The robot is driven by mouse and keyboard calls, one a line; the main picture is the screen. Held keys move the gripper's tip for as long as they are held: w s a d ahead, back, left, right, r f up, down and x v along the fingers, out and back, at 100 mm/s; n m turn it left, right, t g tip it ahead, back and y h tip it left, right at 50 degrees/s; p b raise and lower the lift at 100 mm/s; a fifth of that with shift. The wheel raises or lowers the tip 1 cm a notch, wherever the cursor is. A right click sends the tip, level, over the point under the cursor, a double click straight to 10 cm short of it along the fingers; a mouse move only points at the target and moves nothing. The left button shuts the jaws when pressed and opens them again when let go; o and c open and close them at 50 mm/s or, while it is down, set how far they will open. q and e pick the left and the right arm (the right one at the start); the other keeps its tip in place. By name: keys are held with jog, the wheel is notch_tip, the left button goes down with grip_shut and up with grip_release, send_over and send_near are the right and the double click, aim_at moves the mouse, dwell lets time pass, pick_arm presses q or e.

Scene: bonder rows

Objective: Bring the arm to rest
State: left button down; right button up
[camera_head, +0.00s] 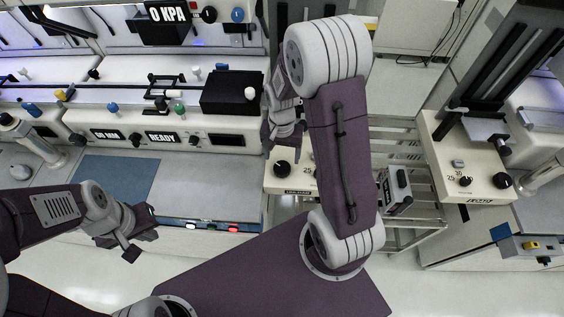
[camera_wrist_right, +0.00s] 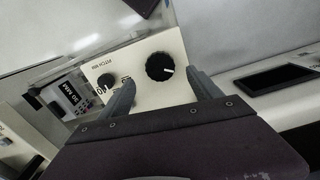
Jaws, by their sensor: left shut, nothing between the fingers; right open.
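My right arm is raised and bent in the middle of the head view, and its gripper (camera_head: 284,128) hangs at the arm's left side, in front of the bench. In the right wrist view my right gripper (camera_wrist_right: 164,92) has its two fingers apart with nothing between them. A cream panel (camera_wrist_right: 140,75) with two black knobs lies beyond the fingertips; the larger knob (camera_wrist_right: 160,66) shows between them. I cannot tell any contact. My left gripper (camera_head: 136,235) is at the lower left of the head view, shut and empty, beside the bench's front edge.
A long bench with a blue mat (camera_head: 115,178) and a black box (camera_head: 230,93) stands at the left. A metal rack (camera_head: 405,222) is right of my right arm. Another cream knob panel (camera_head: 455,150) stands at the right. Pale floor (camera_head: 480,290) is open at the lower right.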

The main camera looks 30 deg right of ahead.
jog(key=shift+r, duration=1.45)
jog(key=s+a+r+n+t, duration=0.1)
jog(key=s+a+r+n, duration=0.1)
jog(key=s+a+n, duration=0.3)
jog(key=s+n, duration=0.2)
jog(key=s, duration=0.1)
jog(key=shift+s+r, duration=0.15)
jog(key=shift+s, duration=0.05)
jog(key=shift+w+d, duration=0.1)
